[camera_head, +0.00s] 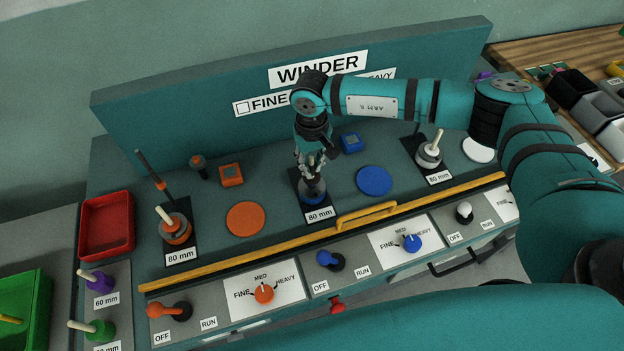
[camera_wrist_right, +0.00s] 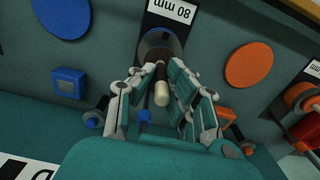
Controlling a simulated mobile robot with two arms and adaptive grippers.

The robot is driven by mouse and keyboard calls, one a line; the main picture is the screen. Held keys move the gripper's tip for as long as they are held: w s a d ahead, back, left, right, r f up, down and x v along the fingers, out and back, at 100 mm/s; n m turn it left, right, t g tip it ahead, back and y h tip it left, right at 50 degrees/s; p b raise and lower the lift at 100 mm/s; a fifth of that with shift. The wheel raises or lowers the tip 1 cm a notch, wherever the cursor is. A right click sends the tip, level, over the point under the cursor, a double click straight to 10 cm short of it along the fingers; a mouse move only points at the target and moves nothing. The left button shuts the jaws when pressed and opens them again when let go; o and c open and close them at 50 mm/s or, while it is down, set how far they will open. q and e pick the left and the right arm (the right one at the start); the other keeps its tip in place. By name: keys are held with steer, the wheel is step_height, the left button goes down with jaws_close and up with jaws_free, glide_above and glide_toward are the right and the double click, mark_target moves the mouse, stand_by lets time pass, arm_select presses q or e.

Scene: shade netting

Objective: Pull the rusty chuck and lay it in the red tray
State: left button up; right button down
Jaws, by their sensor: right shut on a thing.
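My right gripper (camera_head: 311,172) reaches down over the middle 80 mm station and is shut on the chuck there. In the head view this dark chuck (camera_head: 313,190) sits low on its blue base, mostly hidden by the fingers. In the right wrist view the fingers (camera_wrist_right: 160,92) close on both sides of the pale-tipped peg (camera_wrist_right: 162,95) of the dark brownish chuck (camera_wrist_right: 160,46). Rust is hard to make out. The chuck appears to be still on its black plate. The red tray (camera_head: 83,252) at the left appears empty. My left gripper is not in view.
An orange chuck (camera_head: 175,228) with a dark rod behind it stands at left, a grey chuck (camera_head: 428,154) at right. A yellow rail (camera_head: 240,257) with a handle runs along the front. The WINDER back panel (camera_head: 200,125) stands behind. A green bin (camera_head: 40,310) is at lower left.

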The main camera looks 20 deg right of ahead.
mark_target(312, 157)
steer(key=shift+r+p, duration=0.65)
steer(key=shift+r, duration=1.2)
steer(key=shift+r+p, duration=0.6)
steer(key=shift+r, duration=1.4)
steer(key=shift+f, duration=0.1)
